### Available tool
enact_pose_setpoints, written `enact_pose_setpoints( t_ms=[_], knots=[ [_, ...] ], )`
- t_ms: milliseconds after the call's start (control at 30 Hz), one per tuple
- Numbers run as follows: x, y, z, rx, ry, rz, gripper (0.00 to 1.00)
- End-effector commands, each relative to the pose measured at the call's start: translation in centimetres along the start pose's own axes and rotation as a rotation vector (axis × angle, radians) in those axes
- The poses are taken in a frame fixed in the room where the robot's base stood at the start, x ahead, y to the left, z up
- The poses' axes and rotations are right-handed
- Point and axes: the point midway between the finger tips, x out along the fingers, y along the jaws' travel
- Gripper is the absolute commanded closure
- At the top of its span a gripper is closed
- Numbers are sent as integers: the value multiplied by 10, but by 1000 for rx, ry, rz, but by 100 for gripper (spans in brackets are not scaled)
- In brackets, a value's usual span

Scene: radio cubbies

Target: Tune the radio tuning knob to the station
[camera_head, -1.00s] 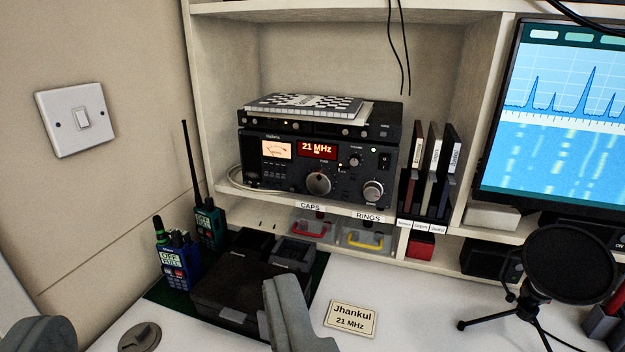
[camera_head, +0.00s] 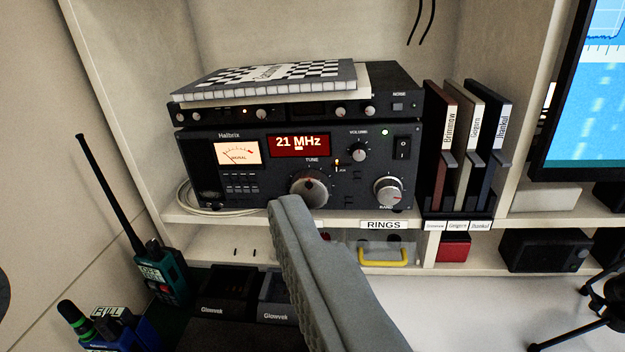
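The black Halbrix radio (camera_head: 225,180) stands on a cubby shelf. Its red display (camera_head: 299,145) reads 21 MHz. The tuning knob (camera_head: 311,187), a large dark round knob under the label TUNE, sits below the display. My gripper (camera_head: 145,245) is open. Its right finger rises from the bottom, with its tip just in front of the knob's lower left edge in the picture; I cannot tell whether they touch. Only a dark sliver at the left edge shows of what seems the other finger. Nothing is seen between the fingers.
The volume knob (camera_head: 358,153), band knob (camera_head: 388,191) and power switch (camera_head: 402,148) are right of the tuning knob. Binders (camera_head: 492,130) stand right. Handheld radios (camera_head: 163,275) stand lower left.

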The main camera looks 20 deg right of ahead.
Motion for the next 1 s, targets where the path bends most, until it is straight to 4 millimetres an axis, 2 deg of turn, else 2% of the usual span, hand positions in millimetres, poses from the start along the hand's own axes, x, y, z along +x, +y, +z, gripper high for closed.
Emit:
enact_pose_setpoints(
  t_ms=[33, 200, 467, 600, 800, 1000],
  knots=[
    [16, 3, 9, 3, -3, 20, 27],
    [60, 18, 34, 4, 8, 97, 27],
    [120, 47, 84, -15, 9, 240, 27],
    [146, 64, 115, -36, 2, 326, 27],
    [170, 85, 151, -68, -9, 425, 27],
    [178, 93, 164, -84, -14, 465, 27]
  ],
)
